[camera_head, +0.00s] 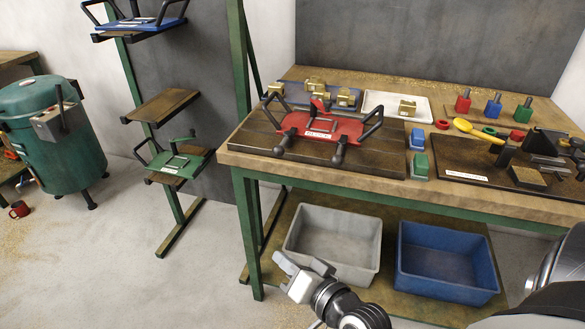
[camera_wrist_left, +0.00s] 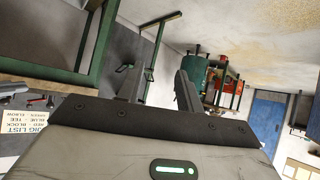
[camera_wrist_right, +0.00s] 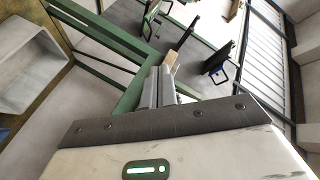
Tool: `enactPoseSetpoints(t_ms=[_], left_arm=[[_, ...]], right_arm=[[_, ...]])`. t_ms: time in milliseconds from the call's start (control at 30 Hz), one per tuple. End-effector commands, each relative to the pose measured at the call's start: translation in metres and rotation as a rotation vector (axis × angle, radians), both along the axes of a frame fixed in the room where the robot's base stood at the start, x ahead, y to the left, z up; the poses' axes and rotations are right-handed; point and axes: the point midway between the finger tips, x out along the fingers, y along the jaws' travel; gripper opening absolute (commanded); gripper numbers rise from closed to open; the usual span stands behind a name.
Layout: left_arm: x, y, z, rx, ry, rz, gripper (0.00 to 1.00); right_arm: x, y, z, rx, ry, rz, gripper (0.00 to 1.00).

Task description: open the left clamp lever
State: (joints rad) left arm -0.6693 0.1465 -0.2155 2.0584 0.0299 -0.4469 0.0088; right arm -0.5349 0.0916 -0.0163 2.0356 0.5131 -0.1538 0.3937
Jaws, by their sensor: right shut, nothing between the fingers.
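A red jig plate (camera_head: 322,127) lies on a dark wooden board (camera_head: 262,138) on the workbench. Black bar handles rise at its left and right ends, and two dark knobbed levers stick out at its front. The left front lever (camera_head: 283,144) points toward me; I cannot tell whether its clamp is open or closed. My right gripper (camera_head: 305,265) is low in front of the bench, well below and apart from the jig. It is shut and empty, its fingers together in the right wrist view (camera_wrist_right: 162,75). My left gripper (camera_wrist_left: 158,80) is open and empty, outside the head view.
A grey bin (camera_head: 333,272) and a blue bin (camera_head: 445,289) sit on the lower shelf behind my right gripper. The bench's front edge (camera_head: 400,187) lies between it and the jig. A green jig (camera_head: 178,163) rests on a rack to the left.

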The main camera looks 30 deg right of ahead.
Motion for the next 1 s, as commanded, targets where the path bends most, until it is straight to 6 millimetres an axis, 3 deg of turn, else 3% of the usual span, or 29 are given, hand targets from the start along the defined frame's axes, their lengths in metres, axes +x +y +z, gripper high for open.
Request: enactPoseSetpoints(t_ms=[33, 133, 300, 733, 867, 1000], left_arm=[[0.002, -0.001, -0.004, -0.006, -0.010, 0.001, 0.36], [0.005, -0.002, -0.002, -0.019, -0.026, 0.002, 0.36], [0.007, -0.004, 0.001, -0.032, -0.036, 0.004, 0.36], [0.005, -0.005, 0.002, -0.033, -0.031, 0.004, 0.36], [0.005, -0.004, 0.006, -0.029, -0.031, 0.003, 0.36], [0.004, -0.003, 0.008, -0.019, -0.026, 0.002, 0.36]], right_arm=[[0.014, -0.022, 0.013, 0.172, -0.075, -0.093, 0.00], [0.027, -0.065, 0.041, 0.494, -0.215, -0.241, 0.00], [0.031, -0.109, 0.065, 0.806, -0.360, -0.364, 0.00], [0.034, -0.115, 0.069, 0.847, -0.378, -0.377, 0.00], [0.048, -0.119, 0.073, 0.848, -0.380, -0.376, 0.00], [0.075, -0.125, 0.077, 0.848, -0.381, -0.375, 0.00]])
